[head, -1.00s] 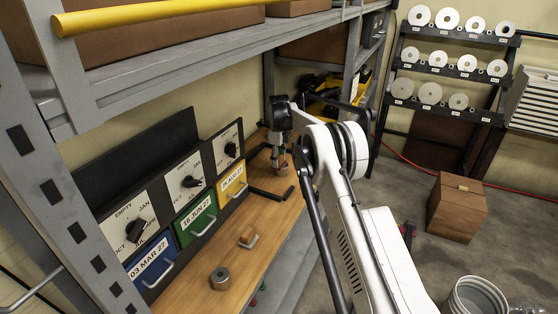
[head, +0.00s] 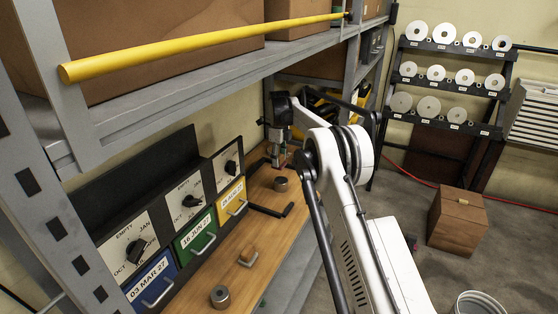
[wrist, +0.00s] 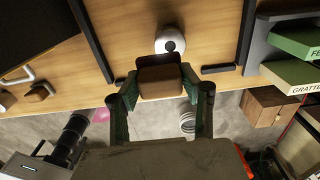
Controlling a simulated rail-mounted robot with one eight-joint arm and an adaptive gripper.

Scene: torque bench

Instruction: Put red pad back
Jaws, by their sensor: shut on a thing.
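My gripper (wrist: 161,96) is shut on a brownish block (wrist: 160,78), which looks like the pad; the wrist view shows it between both fingers. Its red face is not clear in this view. In the head view my gripper (head: 278,163) hangs over the far part of the wooden bench, and the block there is too small to make out. A round metal weight (head: 280,184) stands on the bench just below it; it also shows in the wrist view (wrist: 170,40), beyond the block. A brown block with a grey handle (head: 248,248) lies nearer on the bench.
Black bars (head: 266,211) lie on the bench by the weight. Blue, green and yellow dated drawers (head: 196,233) with dials line the back. A second metal weight (head: 220,297) stands at the near end. The shelf with a yellow bar (head: 200,45) overhangs the bench.

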